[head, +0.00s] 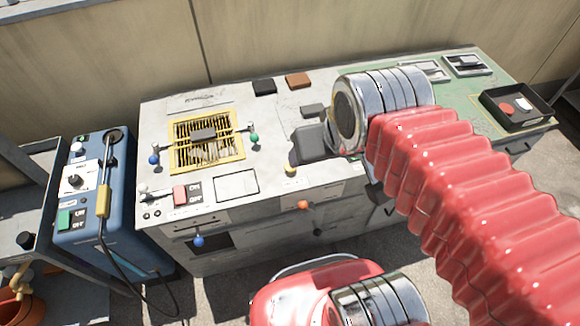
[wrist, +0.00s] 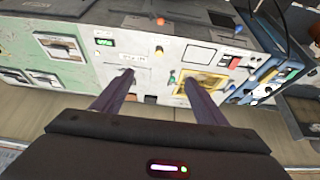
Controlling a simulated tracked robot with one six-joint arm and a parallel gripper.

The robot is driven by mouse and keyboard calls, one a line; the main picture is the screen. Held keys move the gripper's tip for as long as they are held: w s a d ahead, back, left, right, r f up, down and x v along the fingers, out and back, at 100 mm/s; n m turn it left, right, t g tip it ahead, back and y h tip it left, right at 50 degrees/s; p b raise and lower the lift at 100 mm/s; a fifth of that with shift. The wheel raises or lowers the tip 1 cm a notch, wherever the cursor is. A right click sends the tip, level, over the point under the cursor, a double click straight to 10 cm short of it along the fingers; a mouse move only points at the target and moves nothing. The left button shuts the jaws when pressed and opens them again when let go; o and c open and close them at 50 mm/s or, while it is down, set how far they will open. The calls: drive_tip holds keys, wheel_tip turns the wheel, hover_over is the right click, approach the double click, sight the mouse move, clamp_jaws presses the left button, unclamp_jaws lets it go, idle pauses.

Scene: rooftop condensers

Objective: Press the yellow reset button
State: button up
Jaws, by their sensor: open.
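The yellow button (head: 291,170) is a small round knob near the front edge of the grey bench top. In the wrist view it shows as a small yellow dot (wrist: 159,50), beyond the fingertips and roughly between them sideways. My gripper (wrist: 157,78) is open, with its two dark fingers spread and nothing between them. In the head view my gripper's dark body (head: 310,142) is just behind the button; its fingertips are hard to make out there. No contact with the button can be seen.
A yellow-framed grille (head: 206,140) with blue and green knobs is left of the button. A red switch (head: 187,194) and an orange knob (head: 303,205) are near the front. A blue unit (head: 90,200) stands left. A black tray (head: 515,107) sits far right.

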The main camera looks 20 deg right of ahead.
clamp_jaws()
idle(0.7)
idle(0.7)
